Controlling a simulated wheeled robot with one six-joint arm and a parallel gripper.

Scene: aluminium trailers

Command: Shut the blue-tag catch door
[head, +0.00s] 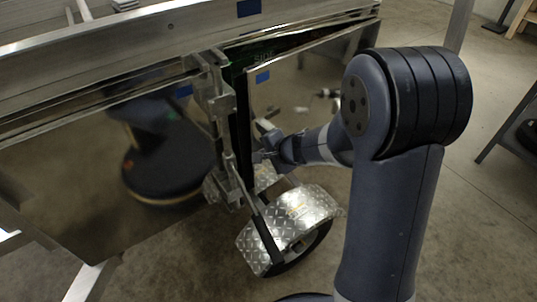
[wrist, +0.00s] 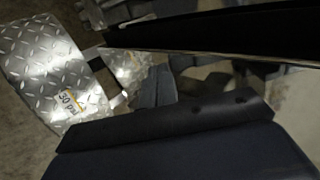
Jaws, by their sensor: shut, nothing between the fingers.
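The right-hand door (head: 305,85) is a glossy, mirror-like panel with a blue tag (head: 263,77) at its upper left corner. It stands out from the trailer frame, with a dark gap along its top and left edge. My gripper (head: 263,147) is shut and empty, close to the lower left part of this door; I cannot tell whether it touches. In the wrist view its grey fingers (wrist: 153,90) show below a long dark edge. The upright metal post with latch hardware (head: 218,95) stands just left of the door. The catch itself is not clearly visible.
A diamond-plate fender (head: 290,215) over a wheel sits below my gripper. A dark bench (head: 515,125) stands at right; floor between is clear.

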